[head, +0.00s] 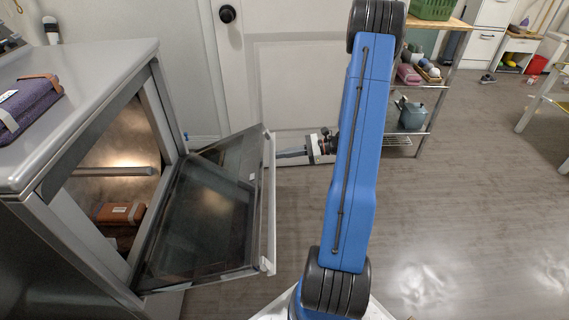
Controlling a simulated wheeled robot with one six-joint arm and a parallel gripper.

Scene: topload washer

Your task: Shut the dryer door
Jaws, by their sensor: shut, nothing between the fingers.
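The dryer (88,58) stands at the left, a grey metal box with its front open. Its door (200,215) is a dark glass panel in a light frame, tilted outward and partly open. The door's outer edge and pale handle bar (268,205) face right. My gripper (281,154) is beside the far upper corner of the door, its shut fingers pointing left toward it. I cannot tell whether the fingertips touch the door. The fingers hold nothing.
Inside the dryer lies a brown-orange item (120,213); a purple folded item (28,103) lies on top. A white door (290,75) is behind. A shelf rack (433,85) with several items stands at the back right. The wooden floor (470,210) at right is clear.

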